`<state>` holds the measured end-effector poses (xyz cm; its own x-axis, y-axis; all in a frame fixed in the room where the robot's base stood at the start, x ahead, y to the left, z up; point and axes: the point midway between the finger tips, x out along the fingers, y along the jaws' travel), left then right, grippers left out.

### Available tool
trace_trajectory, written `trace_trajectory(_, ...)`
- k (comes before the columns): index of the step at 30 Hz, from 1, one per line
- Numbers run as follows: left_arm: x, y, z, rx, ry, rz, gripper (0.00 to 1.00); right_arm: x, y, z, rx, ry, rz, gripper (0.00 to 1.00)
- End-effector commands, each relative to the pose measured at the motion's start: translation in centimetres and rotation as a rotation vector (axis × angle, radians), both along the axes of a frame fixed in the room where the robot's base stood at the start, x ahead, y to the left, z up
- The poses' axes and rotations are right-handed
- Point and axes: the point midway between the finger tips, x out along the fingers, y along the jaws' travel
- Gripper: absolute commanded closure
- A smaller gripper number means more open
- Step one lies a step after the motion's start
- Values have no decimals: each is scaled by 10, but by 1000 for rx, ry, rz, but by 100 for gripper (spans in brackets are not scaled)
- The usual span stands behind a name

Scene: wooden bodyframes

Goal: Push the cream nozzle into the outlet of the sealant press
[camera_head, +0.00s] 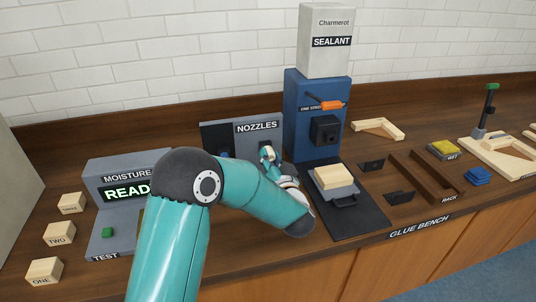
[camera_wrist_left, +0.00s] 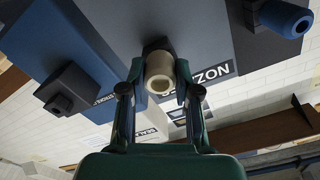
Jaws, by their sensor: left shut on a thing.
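The cream nozzle (camera_head: 270,152) is at the front of the grey NOZZLES rack (camera_head: 214,134). My left gripper (camera_head: 267,156) is shut on it; the wrist view shows the nozzle (camera_wrist_left: 159,73) between the two fingertips (camera_wrist_left: 156,88), open end facing the camera. A dark holder sits right behind the nozzle; I cannot tell if they touch. The blue sealant press (camera_head: 302,112) stands to the right, with its black outlet block (camera_head: 325,130). The outlet block also shows in the wrist view (camera_wrist_left: 68,88), apart from the nozzle. My right gripper is not in view.
A blue nozzle (camera_wrist_left: 285,18) is at the rack's other position. A wooden block (camera_head: 333,176) rests on a grey plate below the press outlet. The press has an orange-handled lever (camera_head: 331,105). The moisture tester (camera_head: 125,165) stands left, behind my arm.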

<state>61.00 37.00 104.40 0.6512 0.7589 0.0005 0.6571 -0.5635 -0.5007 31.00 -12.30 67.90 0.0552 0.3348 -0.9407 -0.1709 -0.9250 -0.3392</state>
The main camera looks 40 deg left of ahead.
Motion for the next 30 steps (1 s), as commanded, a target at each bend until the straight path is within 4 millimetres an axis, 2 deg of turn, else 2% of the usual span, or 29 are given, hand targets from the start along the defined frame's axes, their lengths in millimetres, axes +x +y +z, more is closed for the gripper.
trace_trajectory(22,-7,-8,0,-1,1,0,100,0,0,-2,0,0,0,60)
trace_trajectory(30,-14,-16,0,-1,0,-1,100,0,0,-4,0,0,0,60)
